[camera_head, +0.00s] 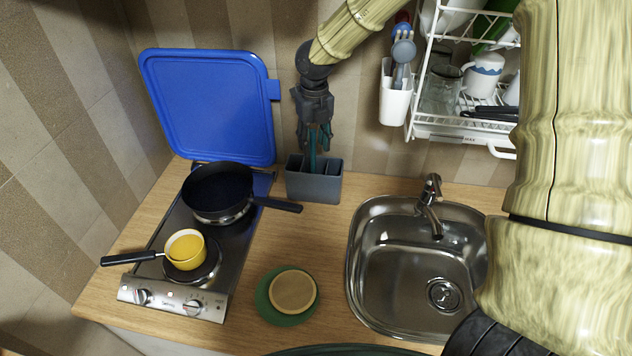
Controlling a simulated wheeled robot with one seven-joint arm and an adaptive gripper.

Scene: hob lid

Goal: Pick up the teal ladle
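A dark teal handle (312,158), which looks like that of the teal ladle, stands upright in a grey utensil holder (313,189) against the back wall. The rest of it is hidden by the holder and my gripper. My gripper (314,143) points down right above the holder, with its fingers around or just in front of the teal piece. The view is too small to tell whether the fingers touch it or are closed on it.
Left of the holder is a two-plate hob (210,258) with a black pan (218,188), a yellow pot (186,249) and a raised blue lid (212,108). A sink (405,285) and dish rack (465,127) are right. A white utensil holder (395,100) hangs beside the rack.

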